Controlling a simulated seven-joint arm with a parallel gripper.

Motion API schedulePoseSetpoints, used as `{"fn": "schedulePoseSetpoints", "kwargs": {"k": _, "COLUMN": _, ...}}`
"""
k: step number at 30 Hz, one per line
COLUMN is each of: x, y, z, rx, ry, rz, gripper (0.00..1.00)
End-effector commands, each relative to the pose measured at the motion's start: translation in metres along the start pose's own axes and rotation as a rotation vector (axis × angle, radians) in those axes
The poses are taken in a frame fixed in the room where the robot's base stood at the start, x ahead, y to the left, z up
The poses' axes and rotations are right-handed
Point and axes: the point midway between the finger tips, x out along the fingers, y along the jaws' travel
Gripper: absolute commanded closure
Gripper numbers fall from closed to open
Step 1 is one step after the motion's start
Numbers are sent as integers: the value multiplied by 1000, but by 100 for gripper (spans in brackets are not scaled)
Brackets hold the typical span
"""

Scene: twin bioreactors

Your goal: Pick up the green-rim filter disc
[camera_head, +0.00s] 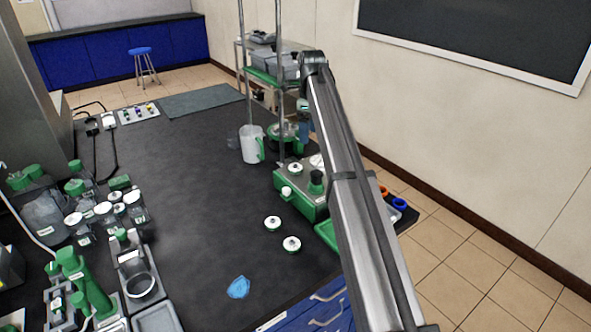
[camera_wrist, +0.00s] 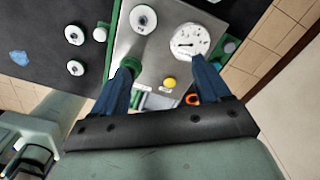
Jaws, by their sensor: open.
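Two white filter discs with dark centres lie on the dark bench, one disc (camera_head: 272,223) and a second disc (camera_head: 292,244) close by. Both have what looks like a greenish lower edge in the head view. They also show at the left of the wrist view as one disc (camera_wrist: 74,35) and another (camera_wrist: 75,68). A third similar disc (camera_head: 295,168) sits on the green-and-metal unit (camera_head: 310,207), and in the wrist view this disc (camera_wrist: 143,18) is at the top. I cannot tell which disc is the green-rim one. My gripper (camera_wrist: 162,68) is open and empty above the unit.
The unit carries a white gauge (camera_wrist: 190,42), a yellow button (camera_wrist: 170,83) and a green knob (camera_head: 316,181). A white jug (camera_head: 251,144) stands behind. A blue crumpled piece (camera_head: 238,287) lies in front. Bottles crowd the left; the bench middle is clear.

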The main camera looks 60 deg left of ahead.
Motion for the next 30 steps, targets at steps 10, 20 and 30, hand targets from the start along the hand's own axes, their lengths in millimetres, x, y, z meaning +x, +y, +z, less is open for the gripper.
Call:
{"fn": "schedulePoseSetpoints", "kwargs": {"k": 10, "x": -11, "y": 22, "z": 36, "rx": 25, "ry": 10, "rz": -5, "gripper": 24}}
{"fn": "schedulePoseSetpoints", "kwargs": {"k": 20, "x": 38, "y": 22, "z": 34, "rx": 24, "ry": 9, "rz": -4, "gripper": 24}}
{"fn": "schedulePoseSetpoints", "kwargs": {"k": 30, "x": 71, "y": 21, "z": 34, "rx": 24, "ry": 8, "rz": -6, "gripper": 24}}
